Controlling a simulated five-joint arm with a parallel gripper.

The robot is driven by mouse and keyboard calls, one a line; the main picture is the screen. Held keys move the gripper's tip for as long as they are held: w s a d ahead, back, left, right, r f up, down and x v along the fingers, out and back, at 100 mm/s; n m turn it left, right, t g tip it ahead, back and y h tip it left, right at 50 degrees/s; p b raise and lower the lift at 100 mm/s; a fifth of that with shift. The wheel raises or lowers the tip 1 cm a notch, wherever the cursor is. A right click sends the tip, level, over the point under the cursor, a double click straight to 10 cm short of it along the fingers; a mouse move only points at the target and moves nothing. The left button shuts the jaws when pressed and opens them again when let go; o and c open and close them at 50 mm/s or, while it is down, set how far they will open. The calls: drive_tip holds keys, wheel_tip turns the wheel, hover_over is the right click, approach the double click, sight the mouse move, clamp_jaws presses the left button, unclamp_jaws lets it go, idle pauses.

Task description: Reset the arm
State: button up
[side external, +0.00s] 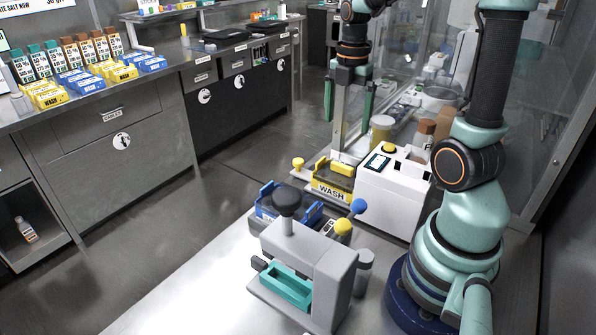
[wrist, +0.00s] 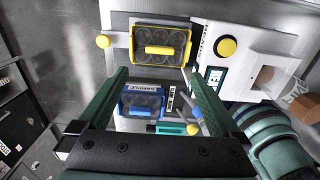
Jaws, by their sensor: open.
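My gripper (side external: 348,108) hangs pointing down above the back of the bench, open, with its two green fingers wide apart and nothing between them. It also shows in the wrist view (wrist: 157,72), its fingers framing the space between a yellow tray and a blue tray. The yellow tray marked WASH (side external: 331,190) sits below, left of a white machine (side external: 392,200); a yellow bar (wrist: 160,50) lies across its wells. The blue tray marked SAMPLE (wrist: 140,88) sits nearer my wrist, and is partly hidden behind the grey press in the side view.
A grey press (side external: 335,268) with a black knob (side external: 287,197) and a teal tray (side external: 287,288) stands at the front. Jars and bottles (side external: 382,130) stand behind the white machine near a clear panel. The bare bench (side external: 190,285) at front left is free.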

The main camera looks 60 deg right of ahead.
drive_tip(key=a+r+m+t, duration=0.2)
drive_tip(key=a+m, duration=0.6)
drive_tip(key=m, duration=0.1)
drive_tip(key=s+a+r+m+t, duration=0.1)
drive_tip(key=a+r+m+t, duration=0.2)
drive_tip(key=a+m, duration=0.6)
drive_tip(key=shift+r+t, duration=0.15)
drive_tip(key=shift+t, duration=0.15)
drive_tip(key=shift+a, duration=0.1)
